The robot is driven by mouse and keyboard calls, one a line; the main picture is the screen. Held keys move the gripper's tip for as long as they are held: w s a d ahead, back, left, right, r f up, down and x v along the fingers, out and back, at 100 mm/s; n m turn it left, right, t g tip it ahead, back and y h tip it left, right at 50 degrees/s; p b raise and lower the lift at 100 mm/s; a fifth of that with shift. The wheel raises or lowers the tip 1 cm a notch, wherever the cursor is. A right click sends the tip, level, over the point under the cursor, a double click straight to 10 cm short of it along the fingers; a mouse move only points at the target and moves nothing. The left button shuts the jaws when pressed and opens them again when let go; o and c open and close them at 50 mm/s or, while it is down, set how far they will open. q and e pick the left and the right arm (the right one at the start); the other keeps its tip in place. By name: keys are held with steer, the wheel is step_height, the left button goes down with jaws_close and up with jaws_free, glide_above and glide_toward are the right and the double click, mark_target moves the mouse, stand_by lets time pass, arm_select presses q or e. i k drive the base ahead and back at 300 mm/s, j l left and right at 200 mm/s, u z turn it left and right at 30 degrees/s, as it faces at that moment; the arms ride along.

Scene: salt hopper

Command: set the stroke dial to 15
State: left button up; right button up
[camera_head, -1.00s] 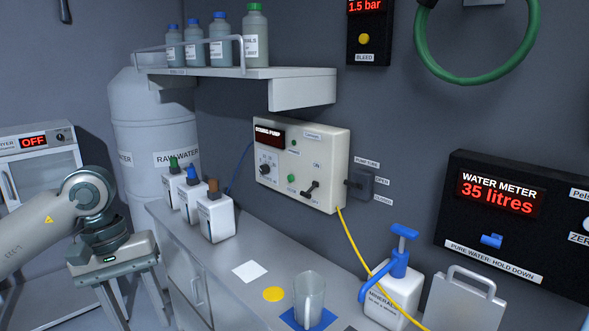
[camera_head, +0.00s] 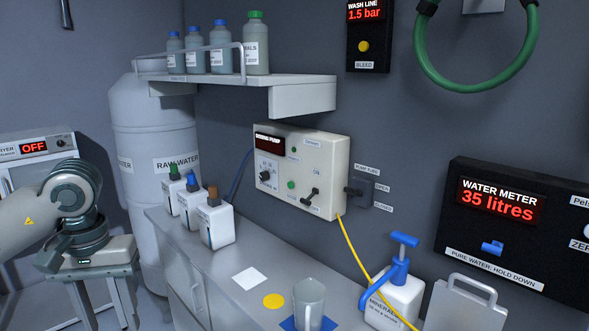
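The dosing pump box (camera_head: 318,170) is a cream panel on the back wall with a dark display. Its small black stroke dial (camera_head: 265,176) is at the left of its face; the pointer and scale are too small to read. A green button (camera_head: 291,185) and a black switch lever (camera_head: 310,196) lie to the right of the dial. My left gripper (camera_head: 52,258) is at the far left, well away from the pump and touching no part of it. Its fingers are too dark and small to tell their opening. My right gripper is out of view.
Several small white bottles (camera_head: 215,225) stand on the bench below the pump. A shelf (camera_head: 255,84) with bottles hangs above it. A clear jug (camera_head: 309,302) and a blue-topped pump bottle (camera_head: 393,297) are at the front. A yellow hose (camera_head: 350,243) runs down from the pump.

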mark_target(264, 175)
steer(key=i+j+z, duration=0.1)
steer(key=j, duration=0.25)
steer(key=i+j, duration=0.2)
steer(key=j, duration=0.2)
steer(key=i+j+z, duration=0.15)
steer(key=j, duration=0.25)
steer(key=i+j+z, duration=0.1)
steer(key=j, duration=0.3)
